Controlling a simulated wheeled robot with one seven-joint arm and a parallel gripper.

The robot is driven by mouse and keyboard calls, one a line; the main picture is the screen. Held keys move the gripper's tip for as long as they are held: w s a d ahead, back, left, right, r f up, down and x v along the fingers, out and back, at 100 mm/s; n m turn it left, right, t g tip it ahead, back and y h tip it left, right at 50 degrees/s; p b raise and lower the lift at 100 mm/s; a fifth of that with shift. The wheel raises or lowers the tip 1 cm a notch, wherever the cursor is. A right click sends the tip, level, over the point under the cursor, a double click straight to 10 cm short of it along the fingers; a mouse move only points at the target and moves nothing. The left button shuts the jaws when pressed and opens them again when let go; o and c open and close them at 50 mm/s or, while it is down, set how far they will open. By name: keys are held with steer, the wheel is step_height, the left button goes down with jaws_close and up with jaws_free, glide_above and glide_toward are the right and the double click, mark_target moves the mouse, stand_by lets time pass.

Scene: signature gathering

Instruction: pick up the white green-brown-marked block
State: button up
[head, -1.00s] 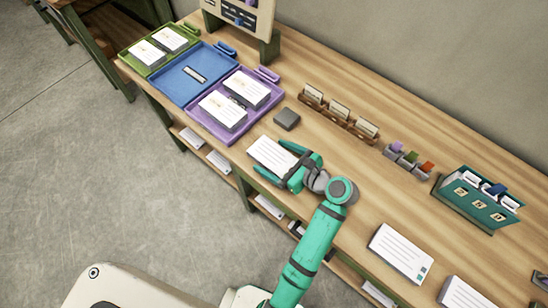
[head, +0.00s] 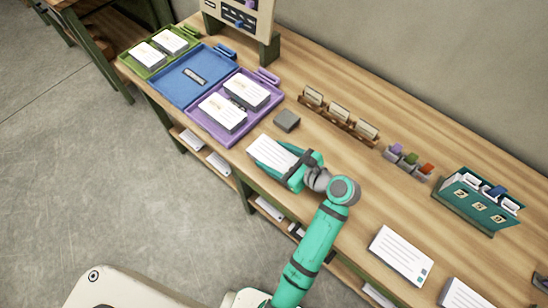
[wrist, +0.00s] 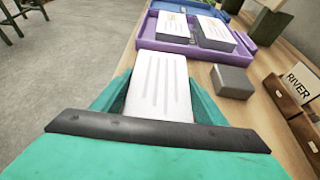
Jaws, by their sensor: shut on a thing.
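A white block (head: 270,150) with grey lines lies near the front edge of the wooden table, left of my wrist in the head view. My gripper (head: 287,165) is shut on its near end, with a green finger on each side. In the wrist view the white block (wrist: 162,80) extends forward from between the fingers of my gripper (wrist: 160,105). Its near end is hidden by the gripper, and I see no green or brown marks on the part that shows. I cannot tell whether it touches the table.
A purple tray (head: 188,121) with white blocks lies just beyond, beside a blue tray (head: 170,82) and a green tray (head: 127,58). A grey block (head: 287,120) is close by. Another white block (head: 400,254) lies at right, near a teal holder (head: 465,213).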

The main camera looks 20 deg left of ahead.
steer(key=s+a+r, duration=0.7)
steer(key=s+r, duration=0.4)
steer(key=s, duration=0.1)
steer(key=shift+a, duration=0.1)
